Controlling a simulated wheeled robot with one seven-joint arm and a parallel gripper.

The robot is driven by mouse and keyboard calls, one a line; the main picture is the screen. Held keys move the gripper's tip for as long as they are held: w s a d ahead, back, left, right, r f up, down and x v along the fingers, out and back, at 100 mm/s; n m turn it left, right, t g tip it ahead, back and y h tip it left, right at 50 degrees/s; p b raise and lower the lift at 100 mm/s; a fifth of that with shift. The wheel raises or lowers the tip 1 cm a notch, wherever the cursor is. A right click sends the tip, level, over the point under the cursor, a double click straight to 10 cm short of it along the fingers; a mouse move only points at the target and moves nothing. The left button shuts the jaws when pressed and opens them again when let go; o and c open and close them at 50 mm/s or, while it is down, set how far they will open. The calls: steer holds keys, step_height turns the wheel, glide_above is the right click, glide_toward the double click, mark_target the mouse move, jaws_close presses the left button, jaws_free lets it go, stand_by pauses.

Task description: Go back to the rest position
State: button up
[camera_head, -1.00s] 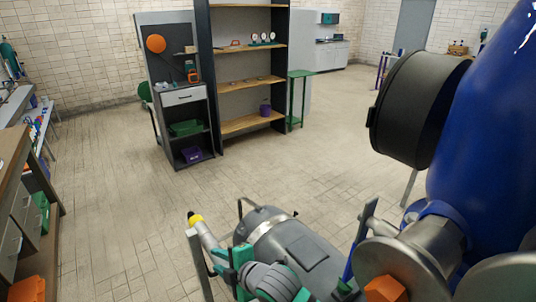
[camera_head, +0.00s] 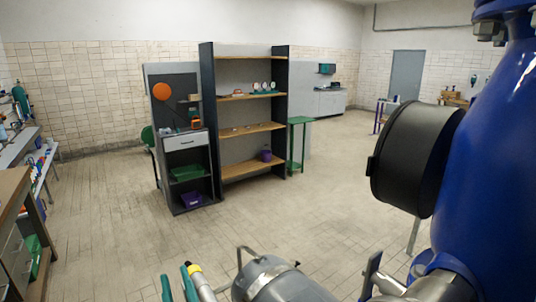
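My gripper (camera_head: 176,272) shows at the bottom edge, left of centre. Two teal fingers stick up into view with a narrow gap between them, and nothing shows between them. The rest of it and my arm are below the picture. A rod with a yellow band (camera_head: 201,281) stands just right of the fingers; the gripper appears apart from it.
A grey motor-like body (camera_head: 281,282) lies right of the gripper. A large blue pipe (camera_head: 493,165) with a black round cover (camera_head: 415,160) fills the right. A workbench (camera_head: 14,197) stands left; shelves (camera_head: 252,128) stand beyond open floor (camera_head: 120,220).

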steer(key=s+d+f+m+h, duration=0.55)
steer(key=s+f, duration=0.25)
steer(key=f, duration=0.2)
steer(key=s+d+f+m+h, duration=0.5)
steer(key=s+d+f+m, duration=0.1)
steer(key=s+f, duration=0.35)
steer(key=s+d+f+n+g, duration=0.1)
steer(key=s+d+f+g, duration=0.1)
steer(key=s, duration=0.7)
steer(key=s+d+f+n+g, duration=0.1)
steer(key=s+d+f, duration=0.3)
steer(key=s+d, duration=0.3)
steer(key=s, duration=0.3)
steer(key=shift+d+f+g, duration=0.15)
steer(key=shift+f+g, duration=0.2)
steer(key=shift+g, duration=0.05)
steer(key=shift+w+n, duration=0.1)
steer(key=shift+n, duration=0.25)
